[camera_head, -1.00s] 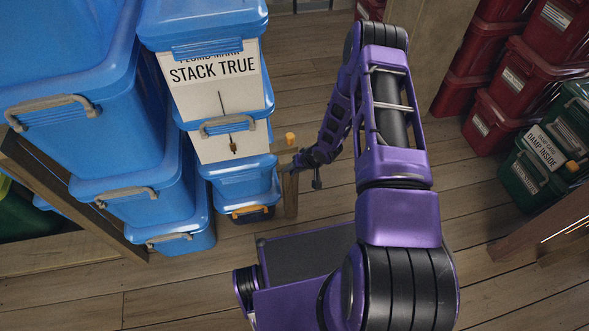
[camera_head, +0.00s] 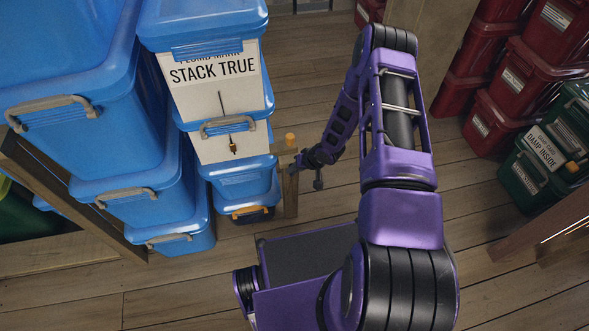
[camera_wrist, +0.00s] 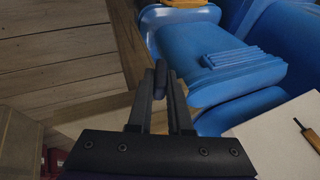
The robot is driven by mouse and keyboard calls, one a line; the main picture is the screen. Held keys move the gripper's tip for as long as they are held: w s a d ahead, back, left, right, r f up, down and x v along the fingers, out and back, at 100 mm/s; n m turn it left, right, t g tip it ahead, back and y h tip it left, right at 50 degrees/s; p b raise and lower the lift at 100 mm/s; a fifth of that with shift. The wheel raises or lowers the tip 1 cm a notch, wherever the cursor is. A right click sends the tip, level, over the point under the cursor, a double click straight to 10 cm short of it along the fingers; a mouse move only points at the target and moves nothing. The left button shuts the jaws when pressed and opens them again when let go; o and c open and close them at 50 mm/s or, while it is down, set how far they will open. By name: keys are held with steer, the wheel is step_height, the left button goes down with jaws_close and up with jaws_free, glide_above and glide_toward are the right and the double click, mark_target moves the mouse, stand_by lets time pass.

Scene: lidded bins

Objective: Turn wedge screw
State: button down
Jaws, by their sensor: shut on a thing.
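In the wrist view my gripper (camera_wrist: 161,85) is shut on a dark rounded handle (camera_wrist: 160,78), which looks like the wedge screw's handle. It sits beside a wooden piece (camera_wrist: 210,88). In the head view my gripper (camera_head: 298,166) is at the top of a short wooden post (camera_head: 291,197), just right of the stack of blue bins (camera_head: 242,185). The handle is too small to tell apart from the fingers there. The rest of the screw is hidden.
A small orange piece (camera_head: 290,139) shows just beyond my gripper. A plumb bob (camera_head: 232,149) hangs before the white "STACK TRUE" panel (camera_head: 185,98). Larger blue bins (camera_head: 85,130) stand at left, red bins (camera_head: 500,90) at right.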

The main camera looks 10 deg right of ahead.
steer(key=shift+d, duration=0.15)
steer(key=shift+d+f+m+y, duration=0.1)
steer(key=shift+m+y, duration=0.3)
steer(key=shift+y, duration=1.4)
steer(key=y, duration=0.2)
steer(key=m+t+y, duration=0.1)
steer(key=y, duration=0.1)
steer(key=shift+d+f, duration=0.1)
steer(key=shift+f, duration=0.15)
steer(key=m+y, duration=0.1)
steer(key=y, duration=0.2)
steer(key=shift+f+t, duration=0.15)
steer(key=shift+t, duration=0.25)
steer(key=shift+m+t+y, duration=0.3)
steer(key=shift+y, duration=0.5)
steer(key=shift+w, duration=0.1)
steer(key=c, duration=0.8)
jaws_free()
steer(key=shift+c, duration=0.2)
